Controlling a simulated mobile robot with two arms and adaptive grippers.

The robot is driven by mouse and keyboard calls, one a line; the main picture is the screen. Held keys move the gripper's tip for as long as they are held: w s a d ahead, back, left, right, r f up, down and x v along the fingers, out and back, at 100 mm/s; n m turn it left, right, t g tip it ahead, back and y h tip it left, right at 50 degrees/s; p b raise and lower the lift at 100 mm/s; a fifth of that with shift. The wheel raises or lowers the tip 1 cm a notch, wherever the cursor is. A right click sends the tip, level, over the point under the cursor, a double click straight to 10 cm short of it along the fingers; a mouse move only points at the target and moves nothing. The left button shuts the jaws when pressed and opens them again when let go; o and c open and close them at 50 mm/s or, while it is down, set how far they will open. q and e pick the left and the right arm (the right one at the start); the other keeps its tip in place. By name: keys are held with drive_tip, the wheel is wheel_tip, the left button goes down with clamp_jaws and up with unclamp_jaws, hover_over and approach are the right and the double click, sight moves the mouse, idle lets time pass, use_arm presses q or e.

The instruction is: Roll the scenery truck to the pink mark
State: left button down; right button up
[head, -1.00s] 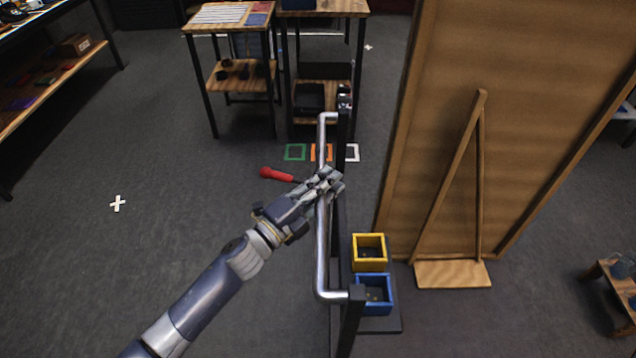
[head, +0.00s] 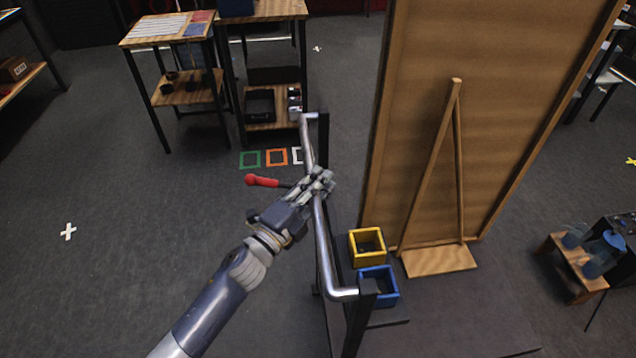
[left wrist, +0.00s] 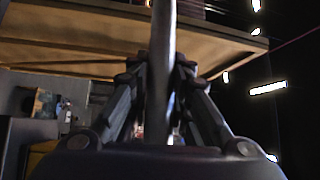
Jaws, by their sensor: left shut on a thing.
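The scenery truck is a low dark wheeled platform (head: 455,318) with a tall wooden flat (head: 500,110) standing on it, propped by a wooden brace. A silver push bar (head: 326,252) runs along its near left side. My left gripper (head: 318,183) is shut around this bar, near its middle. In the left wrist view the bar (left wrist: 162,70) runs between the two fingers. A red-tipped lever (head: 262,181) sticks out to the left just beyond the gripper. No pink mark shows in these frames. My right gripper is not in view.
A yellow box (head: 367,248) and a blue box (head: 378,286) sit on the truck by the bar. Green (head: 250,159) and orange (head: 277,157) floor squares lie beyond the lever. Tables (head: 170,35) stand at the back, a small wooden stool (head: 567,268) at right. Floor at left is clear.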

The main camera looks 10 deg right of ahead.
use_arm(q)
drive_tip(key=c, duration=1.4)
unclamp_jaws()
drive_tip(key=shift+a+f, duration=0.15)
drive_tip(key=shift+f, duration=0.35)
drive_tip(key=shift+c, duration=0.2)
drive_tip(key=shift+r, duration=0.2)
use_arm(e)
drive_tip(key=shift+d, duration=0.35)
use_arm(q)
drive_tip(key=shift+s, duration=0.1)
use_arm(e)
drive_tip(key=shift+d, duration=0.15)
use_arm(q)
drive_tip(key=v, duration=1.2)
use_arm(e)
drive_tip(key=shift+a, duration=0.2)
